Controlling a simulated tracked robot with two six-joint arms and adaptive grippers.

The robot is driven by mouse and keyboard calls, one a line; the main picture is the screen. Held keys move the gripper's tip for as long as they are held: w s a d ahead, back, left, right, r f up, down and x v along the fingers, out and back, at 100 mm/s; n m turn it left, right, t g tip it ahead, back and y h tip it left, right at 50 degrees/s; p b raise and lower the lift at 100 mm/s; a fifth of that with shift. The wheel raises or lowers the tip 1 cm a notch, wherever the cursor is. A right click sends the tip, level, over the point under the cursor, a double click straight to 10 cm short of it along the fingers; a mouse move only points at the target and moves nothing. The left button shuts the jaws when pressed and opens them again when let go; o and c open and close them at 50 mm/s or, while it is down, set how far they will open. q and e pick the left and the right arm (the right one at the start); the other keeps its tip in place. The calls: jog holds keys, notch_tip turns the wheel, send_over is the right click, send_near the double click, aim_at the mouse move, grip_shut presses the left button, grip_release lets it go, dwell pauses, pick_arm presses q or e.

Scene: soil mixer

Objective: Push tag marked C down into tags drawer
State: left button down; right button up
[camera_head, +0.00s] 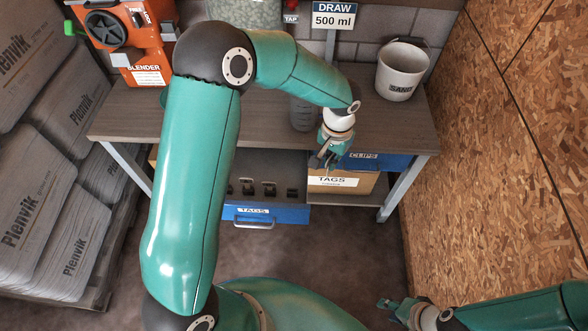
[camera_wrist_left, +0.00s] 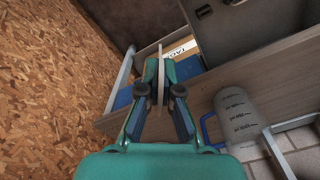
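My left gripper (camera_head: 326,160) reaches over the workbench's front edge, above the tan box labelled TAGS (camera_head: 340,182). In the left wrist view its fingertips (camera_wrist_left: 160,72) are close together around a thin pale strip (camera_wrist_left: 160,48), seen edge-on, which looks like a tag. No letter C can be read on it. The blue drawer labelled TAGS (camera_head: 265,214) is pulled out below the bench, to the left of the tan box. My right gripper (camera_head: 388,311) is empty and looks open at the lower right, away from the bench.
The bench top (camera_head: 265,125) carries an orange blender (camera_head: 130,40), a clear measuring cup (camera_head: 303,113) and a bucket marked SAND (camera_head: 401,72). Stacked sacks (camera_head: 45,190) and a chipboard wall (camera_head: 520,130) flank the floor.

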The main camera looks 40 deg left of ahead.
pick_arm(q)
jog(key=a+f+n+b, duration=0.6)
jog(key=f+n+b, duration=0.5)
jog(key=n+b, duration=0.1)
jog(key=a+f+n+b, duration=0.6)
jog(key=f+n+b, duration=0.6)
jog(key=b, duration=0.2)
jog(key=shift+w+a+b, duration=0.25)
jog(key=shift+a+b, duration=0.1)
jog(key=shift+a, duration=0.05)
jog(key=shift+d+f+b, duration=0.1)
jog(key=shift+f+b, duration=0.05)
jog(key=shift+b, duration=0.3)
dwell(0.6)
jog(key=shift+f+b, duration=1.35)
jog(key=shift+f, duration=0.15)
dwell(0.6)
dwell(0.3)
jog(key=c, duration=1.2)
grip_release()
jog(key=shift+c, duration=0.2)
